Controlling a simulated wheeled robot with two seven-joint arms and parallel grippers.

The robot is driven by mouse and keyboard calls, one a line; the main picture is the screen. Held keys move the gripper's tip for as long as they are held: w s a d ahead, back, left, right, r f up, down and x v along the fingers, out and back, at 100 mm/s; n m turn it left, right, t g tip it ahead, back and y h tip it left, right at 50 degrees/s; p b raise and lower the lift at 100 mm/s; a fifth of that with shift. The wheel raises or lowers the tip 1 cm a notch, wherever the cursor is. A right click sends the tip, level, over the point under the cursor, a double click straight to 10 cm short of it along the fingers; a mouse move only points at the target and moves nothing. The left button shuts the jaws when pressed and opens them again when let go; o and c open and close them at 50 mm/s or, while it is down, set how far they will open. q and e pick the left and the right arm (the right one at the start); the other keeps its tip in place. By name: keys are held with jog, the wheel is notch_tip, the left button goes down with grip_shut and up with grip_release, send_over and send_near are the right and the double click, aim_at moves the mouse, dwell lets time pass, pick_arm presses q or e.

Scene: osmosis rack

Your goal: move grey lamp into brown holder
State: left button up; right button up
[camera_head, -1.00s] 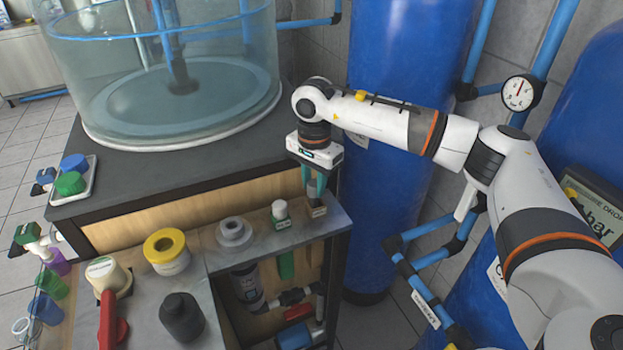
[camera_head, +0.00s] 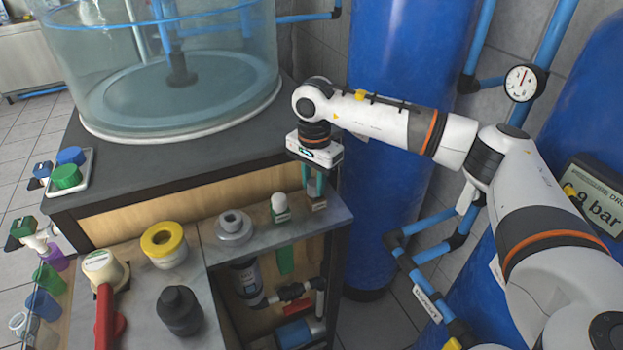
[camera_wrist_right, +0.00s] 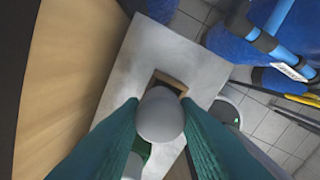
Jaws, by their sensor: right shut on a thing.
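My right gripper (camera_head: 314,186) is shut on the grey lamp, a round grey ball (camera_wrist_right: 160,116) between the green fingers in the right wrist view. In the head view the fingers hide most of the lamp. The brown holder (camera_head: 317,204) stands at the right end of the grey shelf, directly below the fingertips. In the right wrist view the square rim of the brown holder (camera_wrist_right: 171,80) shows just beyond the lamp, which covers part of it. I cannot tell whether the lamp touches the holder. My left gripper is not in view.
A white lamp in a green holder (camera_head: 280,214) stands close left of the brown holder. Left of it are a grey round fitting (camera_head: 234,228), a yellow-ringed jar (camera_head: 164,244) and a dark bottle (camera_head: 180,311). A blue tank (camera_head: 405,130) rises behind the arm.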

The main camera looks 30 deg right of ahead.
jog(key=shift+f+b, duration=0.3)
jog(key=shift+f, duration=0.2)
jog(key=o, duration=1.3)
jog(key=shift+d+r, duration=0.1)
jog(key=shift+c, duration=0.2)
jog(key=shift+d+r+p, duration=0.1)
jog(key=shift+r+p, duration=2.4)
jog(key=shift+r, duration=1.55)
jog(key=shift+f, duration=0.1)
